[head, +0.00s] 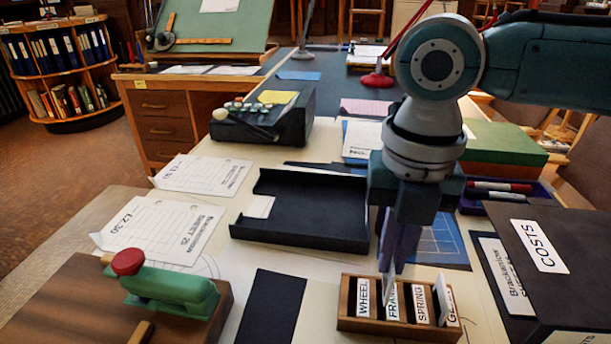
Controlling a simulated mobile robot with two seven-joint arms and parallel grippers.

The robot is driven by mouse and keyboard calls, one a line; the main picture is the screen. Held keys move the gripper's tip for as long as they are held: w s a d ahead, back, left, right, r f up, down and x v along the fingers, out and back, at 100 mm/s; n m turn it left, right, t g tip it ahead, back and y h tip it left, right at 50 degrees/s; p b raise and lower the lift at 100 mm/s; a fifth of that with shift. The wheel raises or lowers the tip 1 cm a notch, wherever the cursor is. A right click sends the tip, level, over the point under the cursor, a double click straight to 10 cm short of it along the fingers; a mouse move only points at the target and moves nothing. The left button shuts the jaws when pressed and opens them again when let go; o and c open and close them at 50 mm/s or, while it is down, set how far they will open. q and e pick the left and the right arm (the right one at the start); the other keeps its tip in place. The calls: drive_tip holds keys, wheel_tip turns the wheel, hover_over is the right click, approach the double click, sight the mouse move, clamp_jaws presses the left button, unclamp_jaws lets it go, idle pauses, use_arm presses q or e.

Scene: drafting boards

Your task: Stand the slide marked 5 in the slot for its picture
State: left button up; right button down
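A small wooden rack (374,325) stands on the board at the lower centre. Its white labels read WHEEL (363,297), FRA... (392,302), SPRING (420,304) and GE... (446,304); the second and last are partly covered or cut off. My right gripper (394,262) points down just above the rack, near the FRA... label. Its purple fingers are close together on a thin pale slide (387,286), seen nearly edge-on, its lower end over that label. No number on it can be read. My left gripper is not in view.
A black open tray (300,232) lies behind the rack. A dark COSTS box (560,262) stands close on the right, and a green device with a red knob (165,290) on the left. Papers (160,228) lie at the left.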

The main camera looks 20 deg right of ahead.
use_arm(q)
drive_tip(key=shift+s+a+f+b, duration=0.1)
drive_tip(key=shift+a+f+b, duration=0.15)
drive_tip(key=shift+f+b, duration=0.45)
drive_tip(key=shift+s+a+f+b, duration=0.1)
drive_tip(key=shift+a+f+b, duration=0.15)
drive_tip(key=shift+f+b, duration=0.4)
use_arm(e)
drive_tip(key=shift+f, duration=1)
use_arm(q)
drive_tip(key=shift+p, duration=0.3)
use_arm(e)
drive_tip(key=shift+s+a+f, duration=0.2)
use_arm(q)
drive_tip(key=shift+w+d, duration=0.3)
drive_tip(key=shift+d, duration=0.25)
use_arm(e)
drive_tip(key=shift+w+d+f, duration=0.2)
drive_tip(key=shift+f, duration=0.3)
drive_tip(key=c, duration=1)
unclamp_jaws()
use_arm(q)
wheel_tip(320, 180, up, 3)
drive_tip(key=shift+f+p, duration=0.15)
drive_tip(key=shift+p, duration=1.1)
use_arm(e)
wheel_tip(320, 180, up, 10)
